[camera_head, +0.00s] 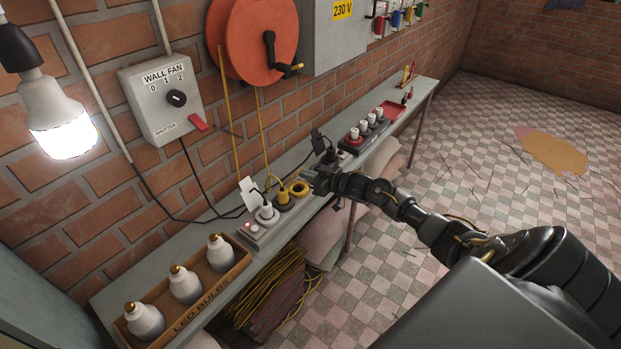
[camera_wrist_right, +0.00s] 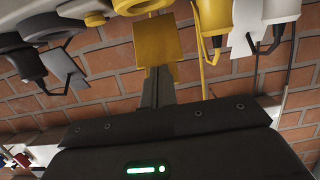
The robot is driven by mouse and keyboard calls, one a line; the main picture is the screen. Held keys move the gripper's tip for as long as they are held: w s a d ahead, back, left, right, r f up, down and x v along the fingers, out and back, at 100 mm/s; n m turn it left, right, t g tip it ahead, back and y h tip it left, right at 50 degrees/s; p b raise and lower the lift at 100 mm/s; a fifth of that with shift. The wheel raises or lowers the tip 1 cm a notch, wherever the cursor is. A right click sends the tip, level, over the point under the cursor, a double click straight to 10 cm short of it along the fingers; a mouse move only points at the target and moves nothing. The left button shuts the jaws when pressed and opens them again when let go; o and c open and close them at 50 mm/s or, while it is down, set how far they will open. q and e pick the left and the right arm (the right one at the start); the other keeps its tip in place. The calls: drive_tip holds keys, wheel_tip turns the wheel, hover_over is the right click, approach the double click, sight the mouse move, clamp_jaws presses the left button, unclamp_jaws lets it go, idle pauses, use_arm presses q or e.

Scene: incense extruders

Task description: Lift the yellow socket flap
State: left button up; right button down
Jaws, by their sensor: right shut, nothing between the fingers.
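The yellow socket (camera_head: 300,188) is on the strip along the wall bench in the head view. Its ring also shows at the top edge of the wrist view (camera_wrist_right: 140,5). The square yellow flap (camera_wrist_right: 158,38) appears to stand up from the socket, as the wrist view looks upside down. My right gripper (camera_head: 318,180) is shut and empty at this socket. Its fingertips (camera_wrist_right: 158,72) overlap the flap's free edge in the wrist view; I cannot tell whether they touch it. My left gripper is not in view.
A yellow plug (camera_head: 282,195) with a cable and a white plug (camera_head: 267,212) sit left of the socket. A dark grey flap (camera_wrist_right: 64,66) stands on its other side. A bulb box (camera_head: 190,290) fills the bench's near end. The tiled floor is mostly open.

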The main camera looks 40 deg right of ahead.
drive_tip(key=shift+w+a+r, duration=0.1)
drive_tip(key=shift+w+r, duration=0.3)
drive_tip(key=shift+w, duration=0.1)
drive_tip(key=shift+w+a+r, duration=0.25)
drive_tip(key=shift+w, duration=0.45)
drive_tip(key=shift+w+a+r, duration=0.2)
drive_tip(key=shift+w, duration=0.5)
drive_tip(key=shift+w+b, duration=0.1)
drive_tip(key=shift+b, duration=0.25)
drive_tip(key=shift+r+b+x, duration=0.25)
drive_tip(key=shift+b+x, duration=0.35)
drive_tip(key=shift+x, duration=0.45)
